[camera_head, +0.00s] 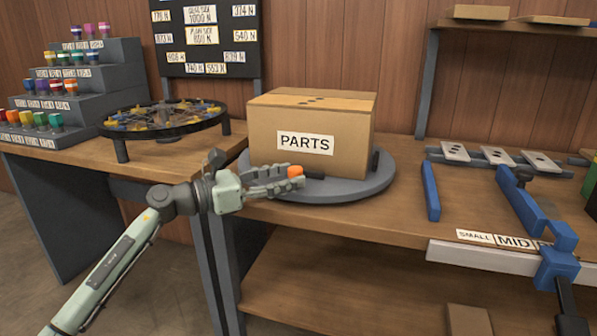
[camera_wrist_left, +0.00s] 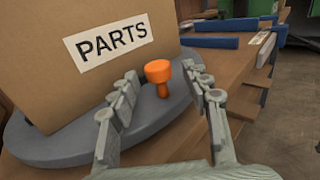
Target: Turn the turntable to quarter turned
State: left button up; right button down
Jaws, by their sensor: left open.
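The grey round turntable (camera_head: 330,190) sits on the workbench and bears a cardboard box labelled PARTS (camera_head: 310,130). In the head view the label faces me. An orange knob (camera_wrist_left: 158,72) stands upright near the turntable's rim, and it also shows in the head view (camera_head: 295,172). My left gripper (camera_head: 285,182) is at the turntable's front left edge. In the left wrist view its open fingers (camera_wrist_left: 163,92) lie on either side of the knob, which appears just beyond or between the tips. Contact cannot be told. My right gripper is not in view.
Blue bars (camera_head: 430,190) and grey plates (camera_head: 497,156) lie on the bench to the right. A blue clamp (camera_head: 556,262) is at its front edge. A round black rack (camera_head: 165,118) and stepped shelves of coloured caps (camera_head: 85,80) stand left.

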pick_arm(q)
jog(key=shift+x, duration=1.25)
grip_shut()
